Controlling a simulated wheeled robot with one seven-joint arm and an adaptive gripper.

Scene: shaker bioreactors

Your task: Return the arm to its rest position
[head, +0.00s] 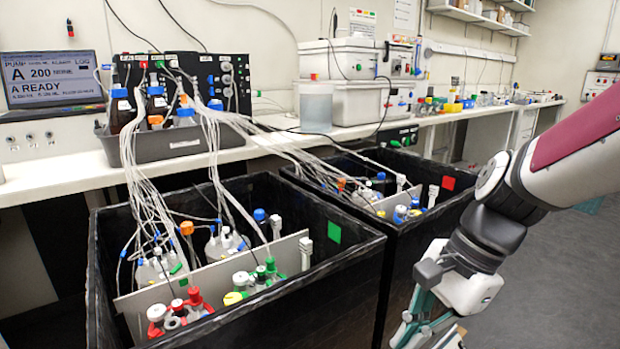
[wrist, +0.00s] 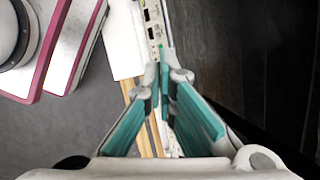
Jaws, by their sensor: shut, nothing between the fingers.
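My gripper (head: 428,322) hangs low at the right of the head view, in front of the right black bin, and points down. Its fingertips are cut off or hard to make out there. In the wrist view my gripper (wrist: 161,78) shows its two teal-padded fingers meeting at the tips, shut with nothing held between them. My arm comes in from the right edge of the head view and bends down at the wrist.
Two black bins, the left one (head: 330,285) and the right one (head: 425,225), hold bottles with tubing. Grey floor (head: 560,280) is clear at the right.

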